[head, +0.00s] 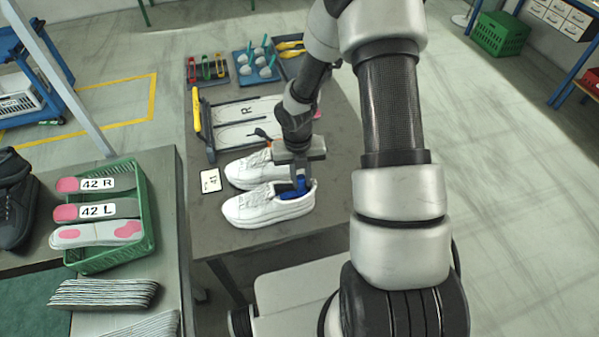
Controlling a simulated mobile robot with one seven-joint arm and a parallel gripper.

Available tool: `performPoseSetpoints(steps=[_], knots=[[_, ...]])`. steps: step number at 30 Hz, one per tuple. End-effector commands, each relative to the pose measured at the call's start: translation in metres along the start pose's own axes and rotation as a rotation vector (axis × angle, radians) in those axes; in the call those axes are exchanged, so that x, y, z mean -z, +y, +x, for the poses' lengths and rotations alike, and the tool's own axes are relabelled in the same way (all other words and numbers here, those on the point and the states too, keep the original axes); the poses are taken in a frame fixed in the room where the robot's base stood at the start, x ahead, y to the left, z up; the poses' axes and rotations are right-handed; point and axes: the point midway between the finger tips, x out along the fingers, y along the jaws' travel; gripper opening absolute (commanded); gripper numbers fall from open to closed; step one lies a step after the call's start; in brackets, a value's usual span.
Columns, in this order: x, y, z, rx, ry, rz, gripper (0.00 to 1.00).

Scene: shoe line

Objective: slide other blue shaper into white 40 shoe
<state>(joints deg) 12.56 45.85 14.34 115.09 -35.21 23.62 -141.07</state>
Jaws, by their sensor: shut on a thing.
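Two white lace-up shoes lie side by side on the grey table, toes to the left. The near white shoe (258,208) has a blue shaper (287,195) at its opening, partly inside by the look of it. My gripper (299,180) points down over the heel end of this shoe and is shut on the blue shaper. The fingers hide part of the shaper, and how deep it sits cannot be told. The far white shoe (245,170) lies just behind, its heel end partly hidden by my gripper. A small number card (210,181), apparently reading 41, lies left of the shoes.
A board with white insole shapes (240,110) lies behind the shoes, with a small dark and orange item (264,134) at its near edge. Tool trays (256,68) stand at the back. A green crate (146,205) of insoles stands on the left table.

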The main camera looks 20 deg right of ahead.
Motion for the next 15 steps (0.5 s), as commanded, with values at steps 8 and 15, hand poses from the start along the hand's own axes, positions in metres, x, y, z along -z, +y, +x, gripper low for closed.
performPoseSetpoints(steps=[8,15], knots=[[-0.0001,-0.0015,0.0027,-0.013,0.001,0.002,0.0],[-0.0002,-0.0017,0.0025,-0.012,0.001,0.002,0.4]])
